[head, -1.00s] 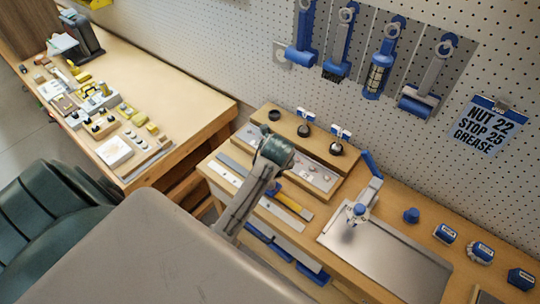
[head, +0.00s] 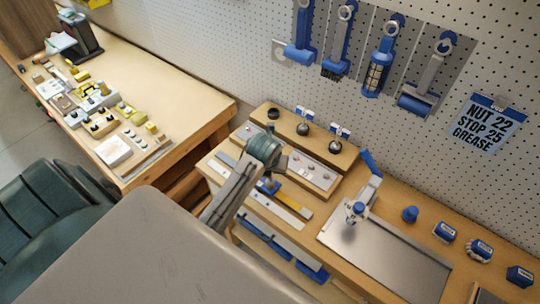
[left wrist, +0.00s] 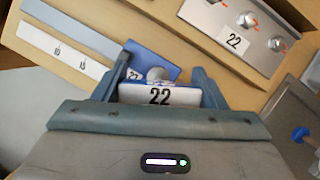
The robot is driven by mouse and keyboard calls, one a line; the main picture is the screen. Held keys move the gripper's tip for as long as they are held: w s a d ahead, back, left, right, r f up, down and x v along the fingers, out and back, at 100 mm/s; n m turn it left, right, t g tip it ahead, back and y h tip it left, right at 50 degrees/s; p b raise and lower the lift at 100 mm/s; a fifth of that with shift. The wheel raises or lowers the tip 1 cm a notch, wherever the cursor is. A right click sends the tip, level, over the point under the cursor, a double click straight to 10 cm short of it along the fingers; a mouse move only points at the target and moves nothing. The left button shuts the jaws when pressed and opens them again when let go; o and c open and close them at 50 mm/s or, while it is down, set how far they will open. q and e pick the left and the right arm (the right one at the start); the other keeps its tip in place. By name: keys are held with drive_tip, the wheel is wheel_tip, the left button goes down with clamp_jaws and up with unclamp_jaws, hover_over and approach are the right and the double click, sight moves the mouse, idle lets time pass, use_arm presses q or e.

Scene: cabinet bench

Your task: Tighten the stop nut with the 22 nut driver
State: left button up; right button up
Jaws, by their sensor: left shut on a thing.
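My left gripper (head: 268,168) is over the front of the cabinet bench, its fingers mostly hidden behind the wrist in the head view. A metal plate (left wrist: 258,38) labelled 22 carries several nuts with orange marks; I cannot tell which is the stop nut. My right gripper is not in view.
A stepped wooden block (head: 345,160) holds dark round knobs behind the plate. A metal tray (head: 385,262) with a blue-topped stand lies to the right. Blue tools hang on the pegboard (head: 230,60). A sign (head: 484,128) reads NUT 22, STOP 25, GREASE.

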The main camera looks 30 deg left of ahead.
use_arm(q)
drive_tip(key=shift+m+h, duration=0.5)
drive_tip(key=shift+m, duration=0.9)
drive_tip(key=shift+d, duration=0.1)
drive_tip(key=shift+w+r+m+b, duration=0.15)
drive_tip(key=shift+w+m+b, duration=0.15)
drive_tip(key=shift+b, duration=1.85)
drive_tip(key=shift+s+b, duration=0.1)
drive_tip(key=shift+b, duration=1)
drive_tip(key=shift+s+f+m+h+b, duration=0.15)
drive_tip(key=shift+f+m+h+b, duration=0.2)
drive_tip(key=shift+b, duration=1.05)
drive_tip(key=shift+r+m+b, duration=0.25)
drive_tip(key=shift+m+b, duration=0.1)
drive_tip(key=shift+b, duration=1.9)
drive_tip(key=shift+f+m+h+b, duration=0.1)
drive_tip(key=shift+m+h+b, duration=0.25)
drive_tip(key=shift+b, duration=1.75)
